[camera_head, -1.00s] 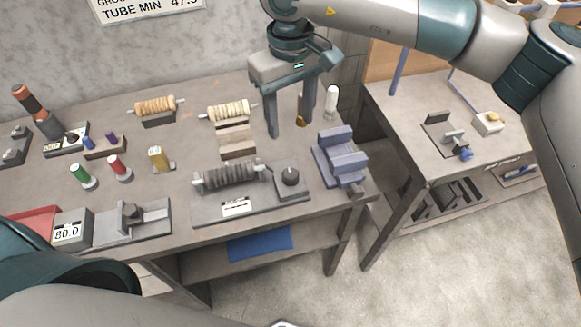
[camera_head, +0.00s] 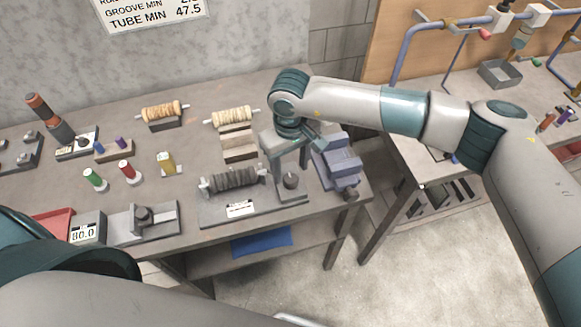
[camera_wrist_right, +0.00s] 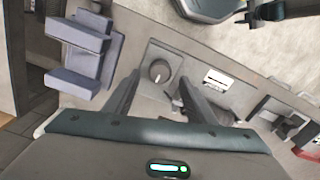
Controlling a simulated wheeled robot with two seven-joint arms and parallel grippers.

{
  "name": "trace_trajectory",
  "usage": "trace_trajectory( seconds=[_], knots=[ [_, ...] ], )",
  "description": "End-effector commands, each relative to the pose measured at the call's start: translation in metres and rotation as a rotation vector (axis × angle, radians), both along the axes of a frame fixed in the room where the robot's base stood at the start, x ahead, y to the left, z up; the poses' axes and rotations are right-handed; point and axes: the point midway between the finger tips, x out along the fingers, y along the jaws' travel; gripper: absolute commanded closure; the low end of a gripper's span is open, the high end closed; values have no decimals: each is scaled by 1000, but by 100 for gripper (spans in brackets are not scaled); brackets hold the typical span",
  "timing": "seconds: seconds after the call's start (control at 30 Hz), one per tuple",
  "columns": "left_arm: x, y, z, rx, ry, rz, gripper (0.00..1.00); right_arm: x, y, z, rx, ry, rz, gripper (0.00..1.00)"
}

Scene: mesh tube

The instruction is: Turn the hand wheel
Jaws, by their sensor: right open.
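The hand wheel (camera_head: 290,181) is a small dark round knob on a raised block at the right end of a grey base plate (camera_head: 213,217). A dark ribbed roller (camera_head: 234,180) lies across the same plate. My right gripper (camera_head: 288,170) is open and empty, pointing down over the wheel. In the right wrist view, the wheel (camera_wrist_right: 159,72) shows with a light mark on top, between the tips of the two spread fingers (camera_wrist_right: 160,80). I see no contact and cannot tell the remaining height. My left arm shows at lower left, but its gripper is out of view.
A blue-grey vise (camera_head: 340,165) stands close on the right of my gripper and also shows in the right wrist view (camera_wrist_right: 82,48). Wound rollers (camera_head: 230,117), coloured spools (camera_head: 126,170) and a gauge reading 80.0 (camera_head: 87,232) stand left. A second bench (camera_head: 400,160) is to the right.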

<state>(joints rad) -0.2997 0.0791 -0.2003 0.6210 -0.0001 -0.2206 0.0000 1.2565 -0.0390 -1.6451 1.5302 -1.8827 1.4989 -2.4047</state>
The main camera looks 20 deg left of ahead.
Motion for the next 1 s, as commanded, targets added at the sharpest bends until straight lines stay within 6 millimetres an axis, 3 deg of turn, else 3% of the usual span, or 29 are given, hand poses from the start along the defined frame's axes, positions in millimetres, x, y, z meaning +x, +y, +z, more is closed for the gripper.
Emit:
trace_trajectory(
  seconds=[0.3,0.67,0.83,1.0],
  knots=[
    [0,0,16,0,0,0,69,0,0,-30,-1,1,0,50],
    [0,0,16,0,0,0,69,0,0,-34,-1,-1,0,50],
    [0,0,16,0,0,0,69,0,0,-34,-1,-1,0,90],
    [-1,0,16,0,1,0,69,0,0,-34,0,0,0,91]
  ],
)
